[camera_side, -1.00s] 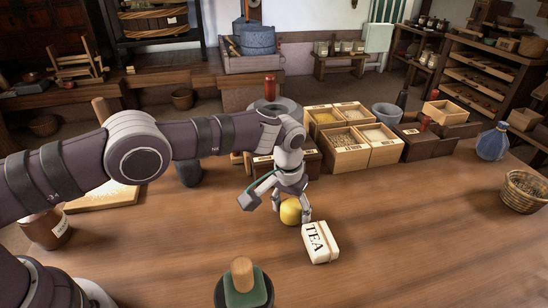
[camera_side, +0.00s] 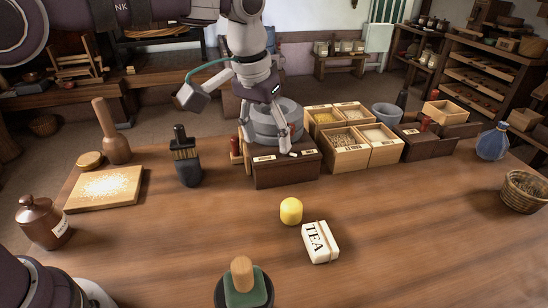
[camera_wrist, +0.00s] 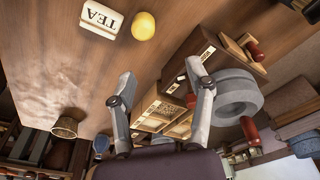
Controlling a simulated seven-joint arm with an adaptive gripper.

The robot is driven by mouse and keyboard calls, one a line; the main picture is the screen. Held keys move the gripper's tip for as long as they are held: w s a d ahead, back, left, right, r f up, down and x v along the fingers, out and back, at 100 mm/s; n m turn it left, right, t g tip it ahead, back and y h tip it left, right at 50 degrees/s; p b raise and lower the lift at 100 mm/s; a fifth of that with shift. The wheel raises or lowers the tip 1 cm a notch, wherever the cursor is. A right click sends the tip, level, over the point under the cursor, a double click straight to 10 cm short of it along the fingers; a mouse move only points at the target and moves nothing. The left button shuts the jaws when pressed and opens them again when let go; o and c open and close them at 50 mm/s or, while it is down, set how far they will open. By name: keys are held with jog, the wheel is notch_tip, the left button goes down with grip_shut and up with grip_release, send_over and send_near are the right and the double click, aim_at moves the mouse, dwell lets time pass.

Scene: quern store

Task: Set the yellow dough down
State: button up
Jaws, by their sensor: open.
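The yellow dough (camera_side: 291,211) rests on the wooden table, just behind and left of the white TEA block (camera_side: 320,242), with a small gap or light contact that I cannot tell apart. The dough also shows in the wrist view (camera_wrist: 143,26), beside the TEA block (camera_wrist: 101,19). My gripper (camera_side: 270,150) is raised above and behind the dough, in front of the grey quern stone. In the wrist view its two fingers (camera_wrist: 165,88) are spread apart with nothing between them.
A grey quern (camera_side: 272,122) stands on a dark wooden box (camera_side: 285,172) behind the dough. Open grain boxes (camera_side: 345,155) stand to its right. A floured board (camera_side: 105,188) and dark brush (camera_side: 186,160) are at left. A green-topped jar (camera_side: 244,290) is in front. The table's right middle is clear.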

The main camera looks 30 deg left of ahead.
jog(key=s+a+r+t, duration=0.2)
jog(key=s+a+r, duration=0.4)
jog(key=s+a, duration=0.2)
jog(key=shift+s+r, duration=0.25)
jog(key=shift+r, duration=0.05)
jog(key=shift+o, duration=0.3)
jog(key=s+a+f+t, duration=0.1)
jog(key=s+a+f, duration=0.1)
jog(key=s, duration=0.6)
jog(key=shift+s+a+f, duration=0.3)
jog(key=shift+s+a, duration=0.1)
jog(key=shift+a, duration=0.45)
jog(key=o, duration=0.3)
jog(key=shift+s+f, duration=0.2)
